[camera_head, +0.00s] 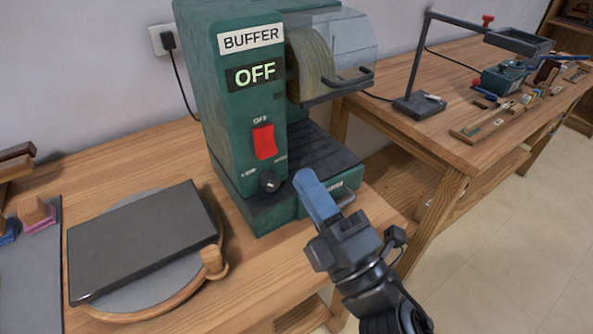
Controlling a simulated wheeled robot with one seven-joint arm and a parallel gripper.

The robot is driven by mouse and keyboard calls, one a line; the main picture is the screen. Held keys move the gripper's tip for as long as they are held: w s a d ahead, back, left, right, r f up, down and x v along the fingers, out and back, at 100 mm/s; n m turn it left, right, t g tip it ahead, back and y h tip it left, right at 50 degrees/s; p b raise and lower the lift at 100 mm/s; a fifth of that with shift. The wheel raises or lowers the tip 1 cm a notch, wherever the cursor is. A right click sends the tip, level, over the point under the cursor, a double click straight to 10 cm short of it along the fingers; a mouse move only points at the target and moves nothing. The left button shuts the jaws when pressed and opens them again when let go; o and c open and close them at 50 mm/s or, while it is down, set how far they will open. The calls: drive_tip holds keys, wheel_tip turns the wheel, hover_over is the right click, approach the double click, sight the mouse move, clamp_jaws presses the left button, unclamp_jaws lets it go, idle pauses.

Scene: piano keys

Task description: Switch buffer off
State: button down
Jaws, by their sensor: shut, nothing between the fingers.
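The green buffer machine (223,95) stands on the wooden bench against the wall. Its upper label reads BUFFER, and the display (255,74) below it reads OFF. A red rocker switch (264,141) sits on the front panel under a small OFF marking. A dark knob (269,181) is below the switch. My gripper (305,180) is shut and empty, with its blue fingers together. In the picture its tips are just right of the knob and below and right of the switch. I cannot tell whether the tips touch the machine.
A dark flat slab (145,240) lies on a round grey plate with a wooden rim, left of the machine. A clear guard (335,50) covers the buffing wheel. A power cord runs to a wall outlet (164,39). A second wooden table (470,75) with tools stands at right.

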drive_tip(key=shift+s+d, duration=0.6)
drive_tip(key=shift+s, duration=0.3)
drive_tip(key=shift+s+d, duration=0.6)
drive_tip(key=shift+s, duration=0.3)
drive_tip(key=shift+f, duration=0.1)
drive_tip(key=s+d+f+m+g+h, duration=0.1)
drive_tip(key=s+d+f+m+h, duration=0.1)
drive_tip(key=s+d+m+h, duration=0.2)
drive_tip(key=s+d+f+m+g+h, duration=0.1)
drive_tip(key=s+d+f+m+h, duration=0.2)
drive_tip(key=s+d+m, duration=0.5)
drive_tip(key=s+d+f+m+g+h, duration=0.2)
drive_tip(key=s+d+m+h, duration=0.3)
drive_tip(key=s+m, duration=0.7)
drive_tip(key=shift+s+d+f+m+h, duration=0.4)
drive_tip(key=shift+s+f, duration=0.05)
drive_tip(key=shift+s, duration=2.3)
